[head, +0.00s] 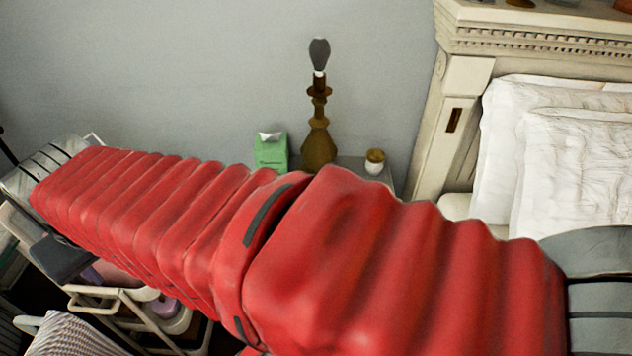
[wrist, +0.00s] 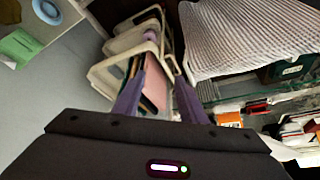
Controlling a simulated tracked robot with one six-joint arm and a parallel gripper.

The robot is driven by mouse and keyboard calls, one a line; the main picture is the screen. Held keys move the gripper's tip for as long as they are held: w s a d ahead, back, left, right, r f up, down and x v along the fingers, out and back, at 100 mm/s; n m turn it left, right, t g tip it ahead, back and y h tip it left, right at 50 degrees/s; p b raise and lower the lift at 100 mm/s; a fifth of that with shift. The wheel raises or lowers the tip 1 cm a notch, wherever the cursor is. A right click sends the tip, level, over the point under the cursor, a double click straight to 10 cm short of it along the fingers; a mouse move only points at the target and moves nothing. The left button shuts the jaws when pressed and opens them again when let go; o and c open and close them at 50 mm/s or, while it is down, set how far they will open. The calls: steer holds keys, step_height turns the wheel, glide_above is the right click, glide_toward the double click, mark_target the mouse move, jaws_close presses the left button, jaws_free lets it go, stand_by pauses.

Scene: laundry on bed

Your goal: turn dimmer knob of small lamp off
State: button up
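A small lamp (head: 318,145) with a turned brown base and a dark bulb stands against the wall in the head view. Its lower end is hidden behind my red-sleeved arm, and I cannot make out a dimmer knob. My gripper (wrist: 163,62) shows in the wrist view as two purple fingers, spread apart with nothing between them. The lamp cannot be clearly identified in the wrist view.
A green tissue box (head: 271,151) and a small jar (head: 375,161) flank the lamp on a grey nightstand (head: 398,178). The bed's carved headboard (head: 460,90) is at right. A white rack (wrist: 135,48) and striped cloth (wrist: 235,35) lie before my gripper.

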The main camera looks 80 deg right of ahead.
steer(key=w+d+f+m+g+h, duration=0.1)
steer(key=d+f+m+g, duration=0.35)
steer(key=d, duration=1.05)
steer(key=d+f+m+h, duration=0.15)
steer(key=d+m, duration=0.65)
steer(key=d, duration=0.8)
steer(key=s+d+f+m+g, duration=0.1)
steer(key=s+d+f+m, duration=0.3)
steer(key=s+d, duration=0.4)
steer(key=s+d+f+m+g, duration=0.2)
steer(key=s+d+f+m, duration=0.3)
steer(key=d, duration=0.9)
steer(key=s+f, duration=0.2)
steer(key=s, duration=0.2)
steer(key=shift+f, duration=0.3)
steer(key=shift+s+f+y, duration=0.1)
steer(key=shift+y, duration=0.15)
steer(key=x, duration=1.3)
steer(key=shift+s+f, duration=0.15)
steer(key=shift+f, duration=0.15)
